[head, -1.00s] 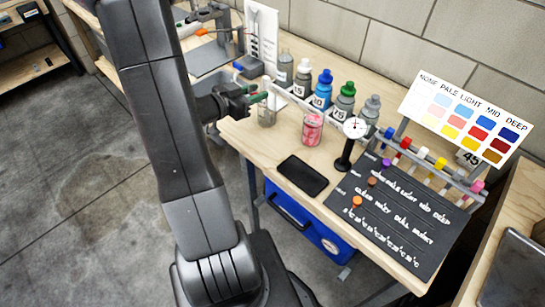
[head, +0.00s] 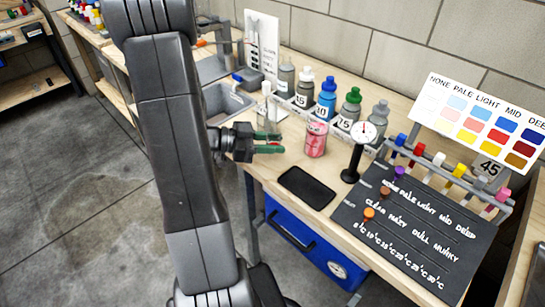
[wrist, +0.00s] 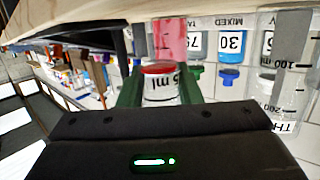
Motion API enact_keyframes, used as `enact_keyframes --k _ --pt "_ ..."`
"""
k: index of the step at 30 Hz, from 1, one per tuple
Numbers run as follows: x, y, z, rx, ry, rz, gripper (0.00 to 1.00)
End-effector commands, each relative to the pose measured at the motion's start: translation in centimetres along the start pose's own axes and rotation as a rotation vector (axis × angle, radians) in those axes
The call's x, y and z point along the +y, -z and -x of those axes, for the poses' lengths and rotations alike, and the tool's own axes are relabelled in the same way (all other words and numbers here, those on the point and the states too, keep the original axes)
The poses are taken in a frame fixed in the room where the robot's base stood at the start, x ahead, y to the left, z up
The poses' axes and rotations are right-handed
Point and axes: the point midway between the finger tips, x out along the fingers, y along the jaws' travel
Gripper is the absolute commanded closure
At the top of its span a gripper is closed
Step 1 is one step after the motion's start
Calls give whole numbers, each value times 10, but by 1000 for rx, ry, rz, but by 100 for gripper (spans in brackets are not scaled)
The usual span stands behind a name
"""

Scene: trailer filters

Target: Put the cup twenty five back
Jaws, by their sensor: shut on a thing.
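My gripper (head: 272,142) reaches over the bench's front edge, left of the pink jar. In the wrist view its green fingers (wrist: 160,93) are shut on a small cup (wrist: 161,92). The pink jar (head: 316,139) stands on the bench and also shows in the wrist view (wrist: 169,40). A clear beaker (wrist: 287,90) with a scale is at the wrist view's right.
Numbered bottles (head: 327,97) line the back. A dial gauge on a stand (head: 357,150), a black pad (head: 307,187) and a dark marker board (head: 405,226) lie to the right. A sink (head: 228,102) is at left.

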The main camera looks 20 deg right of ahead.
Motion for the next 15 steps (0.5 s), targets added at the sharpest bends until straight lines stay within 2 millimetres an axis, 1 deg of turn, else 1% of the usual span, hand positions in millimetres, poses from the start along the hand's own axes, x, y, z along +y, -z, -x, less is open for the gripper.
enact_keyframes --k 5,10,15 --pt "0 -16 -3 1 0 2 91" --pt "0 -38 -8 1 0 3 91" --pt "0 -40 -8 1 1 -1 91"
